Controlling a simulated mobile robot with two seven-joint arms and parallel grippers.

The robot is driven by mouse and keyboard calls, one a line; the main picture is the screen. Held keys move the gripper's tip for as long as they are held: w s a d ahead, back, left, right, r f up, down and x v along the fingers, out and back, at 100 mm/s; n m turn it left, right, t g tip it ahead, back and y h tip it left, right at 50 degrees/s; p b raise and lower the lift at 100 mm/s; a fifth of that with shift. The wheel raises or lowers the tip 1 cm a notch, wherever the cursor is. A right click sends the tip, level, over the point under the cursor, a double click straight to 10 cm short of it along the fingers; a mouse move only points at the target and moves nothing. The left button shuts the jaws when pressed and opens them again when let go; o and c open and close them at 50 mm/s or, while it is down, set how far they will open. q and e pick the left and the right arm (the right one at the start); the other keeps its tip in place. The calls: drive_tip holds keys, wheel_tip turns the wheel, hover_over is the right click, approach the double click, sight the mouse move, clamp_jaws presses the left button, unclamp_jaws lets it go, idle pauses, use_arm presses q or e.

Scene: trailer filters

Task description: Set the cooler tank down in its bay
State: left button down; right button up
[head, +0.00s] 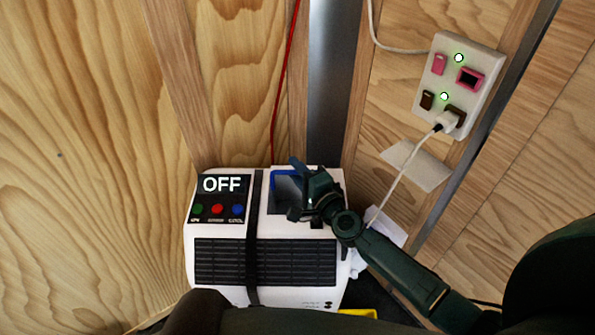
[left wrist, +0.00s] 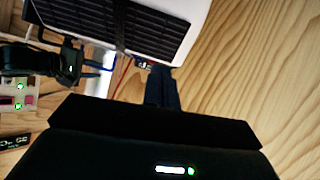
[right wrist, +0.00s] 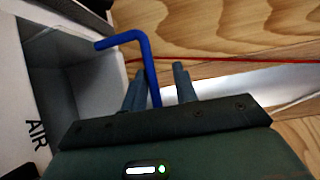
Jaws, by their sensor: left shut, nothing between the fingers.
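The white cooler (head: 219,264) stands against the wooden wall, with an OFF panel and black grilles on it. A blue handle (head: 284,172) rises at a dark opening in its top right part. The right wrist view shows the handle (right wrist: 148,58) beside a pale, open compartment marked AIR; I cannot tell if this is the tank or its bay. My right gripper (head: 297,190) is at the opening. Its fingers (right wrist: 160,80) stand apart with the blue handle between them, a gap showing on one side. My left gripper (left wrist: 160,84) is shut and empty, below the cooler's edge.
A white switch box (head: 461,80) with green lights and a plugged-in cable hangs on the right wall. A red line (head: 283,88) runs down the wall behind the cooler. A metal post (head: 333,90) stands behind it. Something yellow (head: 357,313) lies at the cooler's lower right.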

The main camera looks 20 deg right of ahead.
drive_tip(key=shift+o, duration=0.7)
drive_tip(key=shift+f, duration=0.1)
drive_tip(key=shift+s, duration=0.1)
drive_tip(key=v, duration=1.2)
drive_tip(key=shift+s, duration=0.1)
drive_tip(key=shift+s+d+b, duration=0.15)
drive_tip(key=shift+s+b, duration=0.15)
drive_tip(key=shift+s, duration=0.1)
